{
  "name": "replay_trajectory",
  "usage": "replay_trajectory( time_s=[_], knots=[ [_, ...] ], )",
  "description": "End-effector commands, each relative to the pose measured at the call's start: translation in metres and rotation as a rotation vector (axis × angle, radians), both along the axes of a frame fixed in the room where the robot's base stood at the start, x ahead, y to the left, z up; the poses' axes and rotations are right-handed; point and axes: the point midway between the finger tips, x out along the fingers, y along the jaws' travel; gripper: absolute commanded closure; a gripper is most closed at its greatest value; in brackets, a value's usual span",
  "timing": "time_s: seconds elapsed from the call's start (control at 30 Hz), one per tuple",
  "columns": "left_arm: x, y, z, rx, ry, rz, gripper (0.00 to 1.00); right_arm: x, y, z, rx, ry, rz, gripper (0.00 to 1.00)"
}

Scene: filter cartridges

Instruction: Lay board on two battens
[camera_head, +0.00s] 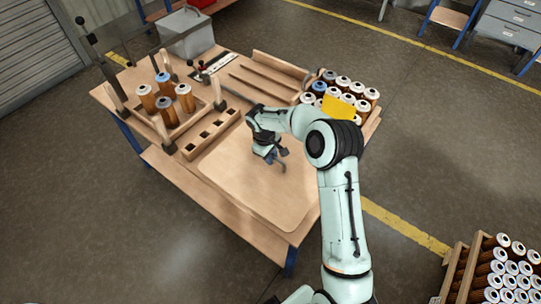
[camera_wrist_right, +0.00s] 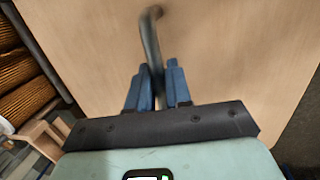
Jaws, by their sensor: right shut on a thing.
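The board (camera_head: 235,190) is a flat pale wood panel with rounded corners over the near part of the workbench. It fills most of the right wrist view (camera_wrist_right: 230,45). A dark bent handle (camera_wrist_right: 150,40) stands out from it. My right gripper (camera_head: 275,158) is above the board, its blue fingers (camera_wrist_right: 158,85) shut on the handle. Whether the board touches the bench or hangs just above it I cannot tell. My left gripper is not in view.
A holed wooden block (camera_head: 208,136) stands left of the board, with a tray of cartridges (camera_head: 166,103) beyond. Several cartridges and a yellow card (camera_head: 338,106) stand at the bench's right. A grey bin (camera_head: 186,35) is at the back left. A cartridge crate (camera_head: 458,268) stands lower right.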

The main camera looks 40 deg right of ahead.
Motion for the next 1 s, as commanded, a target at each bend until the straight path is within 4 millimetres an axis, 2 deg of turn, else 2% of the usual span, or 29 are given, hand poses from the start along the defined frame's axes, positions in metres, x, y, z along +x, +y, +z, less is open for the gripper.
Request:
replay_trajectory(
  time_s=[0.53, 1.0],
  knots=[
    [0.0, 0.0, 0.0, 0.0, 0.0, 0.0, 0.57, 0.001, 0.0, 0.001, -0.001, -0.004, 0.001, 1.0],
    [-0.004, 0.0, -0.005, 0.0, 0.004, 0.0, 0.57, 0.001, 0.0, -0.011, 0.0, -0.002, 0.0, 1.0]
  ],
)
